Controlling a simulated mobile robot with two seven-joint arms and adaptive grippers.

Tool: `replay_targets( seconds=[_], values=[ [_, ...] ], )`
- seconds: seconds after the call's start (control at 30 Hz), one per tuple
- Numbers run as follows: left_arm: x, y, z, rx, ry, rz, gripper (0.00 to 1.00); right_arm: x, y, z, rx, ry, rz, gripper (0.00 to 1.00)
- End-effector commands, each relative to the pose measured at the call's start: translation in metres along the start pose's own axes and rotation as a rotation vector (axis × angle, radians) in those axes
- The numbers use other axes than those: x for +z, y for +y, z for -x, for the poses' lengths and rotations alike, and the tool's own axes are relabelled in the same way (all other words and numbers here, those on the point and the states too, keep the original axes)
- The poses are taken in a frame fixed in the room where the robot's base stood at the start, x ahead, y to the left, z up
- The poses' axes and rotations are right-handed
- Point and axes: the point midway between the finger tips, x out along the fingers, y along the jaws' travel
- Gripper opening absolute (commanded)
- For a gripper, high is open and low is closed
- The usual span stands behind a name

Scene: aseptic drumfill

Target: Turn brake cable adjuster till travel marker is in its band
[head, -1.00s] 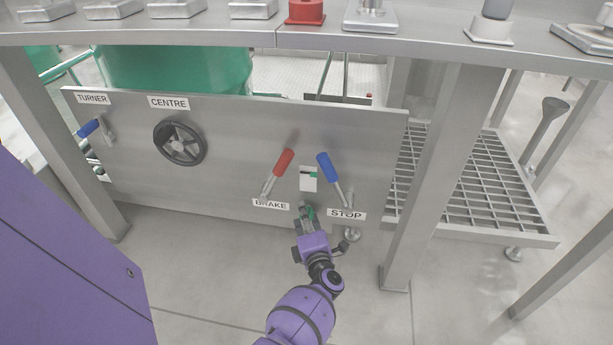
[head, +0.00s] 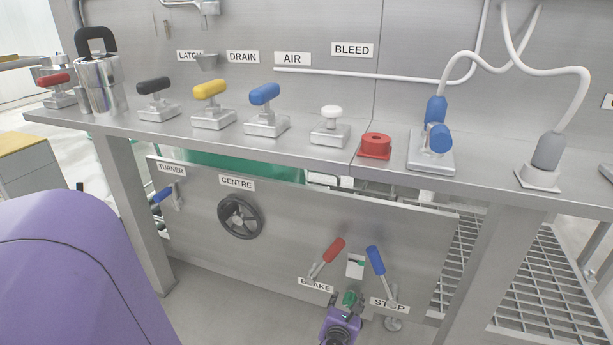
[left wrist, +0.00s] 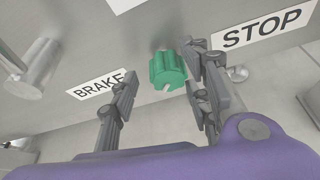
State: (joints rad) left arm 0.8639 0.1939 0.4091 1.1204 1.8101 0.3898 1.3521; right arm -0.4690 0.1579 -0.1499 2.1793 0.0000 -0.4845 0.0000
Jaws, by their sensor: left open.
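The green ribbed adjuster knob (left wrist: 167,70) sits on the steel panel between the BRAKE label (left wrist: 97,90) and the STOP label (left wrist: 262,27) in the left wrist view. My left gripper (left wrist: 160,85) is open, its fingers on either side of and just short of the knob, with no clear contact. In the head view the gripper (head: 346,302) partly covers the knob. The travel gauge (head: 355,266) is a small white plate with a dark mark and a green band near its top; the marker's exact place is too small to tell. My right gripper is not in view.
A red-handled lever (head: 327,256) and a blue-handled lever (head: 377,264) flank the gauge. A black handwheel (head: 240,218) is further left. A grating (head: 545,300) lies right.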

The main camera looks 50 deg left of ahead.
Motion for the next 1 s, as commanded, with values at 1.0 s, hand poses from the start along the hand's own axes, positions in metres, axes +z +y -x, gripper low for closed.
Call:
replay_targets(
  seconds=[1.0],
  values=[
    [0.031,0.016,0.204,-0.207,-0.246,-0.990,0.44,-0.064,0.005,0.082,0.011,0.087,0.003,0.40]
  ],
)
